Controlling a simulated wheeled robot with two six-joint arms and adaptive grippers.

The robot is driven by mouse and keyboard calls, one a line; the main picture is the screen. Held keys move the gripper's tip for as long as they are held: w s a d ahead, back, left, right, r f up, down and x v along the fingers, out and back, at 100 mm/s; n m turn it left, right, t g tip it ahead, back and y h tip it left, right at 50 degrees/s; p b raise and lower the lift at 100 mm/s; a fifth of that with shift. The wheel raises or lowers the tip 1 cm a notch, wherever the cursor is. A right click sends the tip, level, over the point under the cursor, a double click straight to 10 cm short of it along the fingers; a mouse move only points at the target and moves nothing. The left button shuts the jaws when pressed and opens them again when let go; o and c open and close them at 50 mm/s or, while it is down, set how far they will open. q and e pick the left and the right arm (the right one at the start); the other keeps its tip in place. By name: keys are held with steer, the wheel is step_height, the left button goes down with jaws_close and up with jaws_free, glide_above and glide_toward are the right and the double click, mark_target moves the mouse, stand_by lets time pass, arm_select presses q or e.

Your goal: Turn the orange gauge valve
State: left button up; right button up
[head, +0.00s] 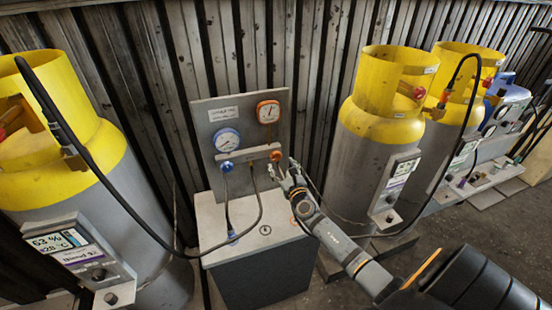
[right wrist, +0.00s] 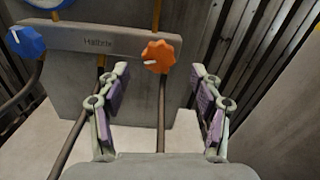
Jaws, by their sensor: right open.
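The orange gauge valve (head: 275,156) is a lobed knob with a white mark, at the right end of a grey manifold bar below the orange-rimmed gauge (head: 268,111). It also shows in the right wrist view (right wrist: 157,57). My right gripper (head: 284,170) is in front of and close to the valve in the head view. In the right wrist view its two fingers (right wrist: 160,71) are spread, with the valve beyond them and between their tips. The gripper appears apart from the valve and holds nothing. My left gripper is in neither view.
A blue valve (head: 227,166) sits at the bar's left end, below a blue-rimmed gauge (head: 228,141). Dark hoses (head: 261,205) hang from the bar over the grey box (head: 212,222). Yellow-and-grey cylinders stand left (head: 150,220) and right (head: 357,165).

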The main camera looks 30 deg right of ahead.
mark_target(277, 158)
steer(key=b+x, duration=0.1)
steer(key=x, duration=0.4)
steer(key=shift+w+a+f, duration=0.1)
steer(key=shift+a+f, duration=0.05)
steer(key=shift+w, duration=0.35)
steer(key=shift+c, duration=0.3)
steer(key=c, duration=1.1)
